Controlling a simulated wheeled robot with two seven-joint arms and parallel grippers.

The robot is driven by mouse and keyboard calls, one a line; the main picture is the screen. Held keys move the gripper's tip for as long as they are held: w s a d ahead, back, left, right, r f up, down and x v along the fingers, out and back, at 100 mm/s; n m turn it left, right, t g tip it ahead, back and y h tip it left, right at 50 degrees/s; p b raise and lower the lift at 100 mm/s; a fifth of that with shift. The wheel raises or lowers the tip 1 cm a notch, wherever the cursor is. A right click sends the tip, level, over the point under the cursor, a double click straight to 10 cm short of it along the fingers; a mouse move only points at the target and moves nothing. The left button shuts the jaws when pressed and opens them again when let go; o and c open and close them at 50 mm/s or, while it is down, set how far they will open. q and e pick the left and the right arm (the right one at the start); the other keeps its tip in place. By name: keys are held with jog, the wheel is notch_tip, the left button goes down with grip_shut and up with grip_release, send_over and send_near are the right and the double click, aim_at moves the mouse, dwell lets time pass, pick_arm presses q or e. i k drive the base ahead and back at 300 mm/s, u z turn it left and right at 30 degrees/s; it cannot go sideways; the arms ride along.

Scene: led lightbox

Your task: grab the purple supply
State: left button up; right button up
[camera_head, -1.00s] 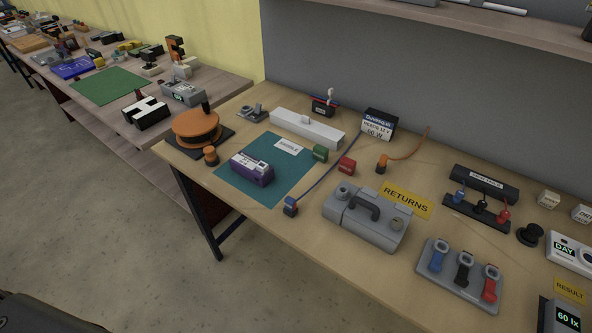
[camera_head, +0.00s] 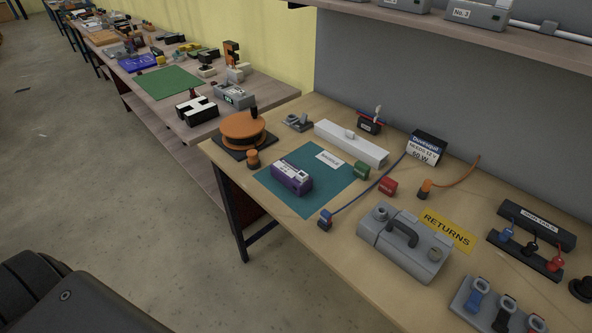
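The purple supply (camera_head: 292,178) is a small purple box with a pale labelled top. It lies on the teal mat (camera_head: 324,198) on the near workbench, left of the picture's middle. Nothing touches it from above. A dark part of my own body fills the lower left corner, but no gripper fingers show. Neither gripper is in view.
An orange reel (camera_head: 242,132) and a small orange-capped piece (camera_head: 252,159) stand left of the mat. A grey case (camera_head: 404,243) stands further right. A shelf (camera_head: 450,32) overhangs the back.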

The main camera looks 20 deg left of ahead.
aim_at(295, 179)
jog(key=u, duration=0.55)
jog(key=k, duration=1.35)
jog(key=u, duration=0.05)
jog(key=i, duration=0.45)
jog(key=z, duration=0.65)
jog(key=i, duration=1.2)
jog(key=u, duration=0.65)
